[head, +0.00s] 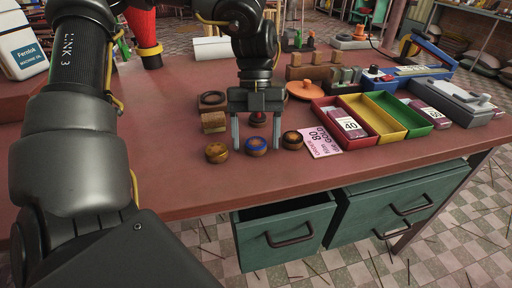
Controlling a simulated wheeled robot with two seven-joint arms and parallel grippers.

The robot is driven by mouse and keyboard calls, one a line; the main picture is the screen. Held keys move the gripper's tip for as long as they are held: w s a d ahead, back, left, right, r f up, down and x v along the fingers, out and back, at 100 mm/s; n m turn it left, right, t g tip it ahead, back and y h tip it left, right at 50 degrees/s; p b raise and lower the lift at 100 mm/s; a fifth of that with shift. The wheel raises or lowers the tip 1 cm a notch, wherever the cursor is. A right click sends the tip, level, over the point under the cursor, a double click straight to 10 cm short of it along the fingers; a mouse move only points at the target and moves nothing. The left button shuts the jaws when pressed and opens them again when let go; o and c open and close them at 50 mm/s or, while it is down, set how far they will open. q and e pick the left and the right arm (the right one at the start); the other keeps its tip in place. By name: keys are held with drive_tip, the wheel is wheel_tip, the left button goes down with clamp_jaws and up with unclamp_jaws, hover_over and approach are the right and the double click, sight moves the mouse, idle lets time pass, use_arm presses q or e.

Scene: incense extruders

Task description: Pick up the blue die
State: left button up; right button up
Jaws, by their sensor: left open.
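The blue die (256,146) is a small round disc with a blue top and a wooden-looking rim, lying on the reddish table. My left gripper (257,148) points down over it from above and behind. Its two pale fingers are spread wide, one on each side of the blue die, and the jaws look empty. The exact gap between the fingers and the die is hard to tell. A similar brown die (216,152) lies to the left, and another brown die (292,140) lies to the right, close to the right finger. My right gripper does not show.
A pink card (321,143) lies right of the dies. Red, yellow and green trays (384,128) stand farther right. The table's front strip is clear; a green drawer (285,232) stands open below.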

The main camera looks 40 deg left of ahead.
use_arm(q)
drive_tip(key=c, duration=1.2)
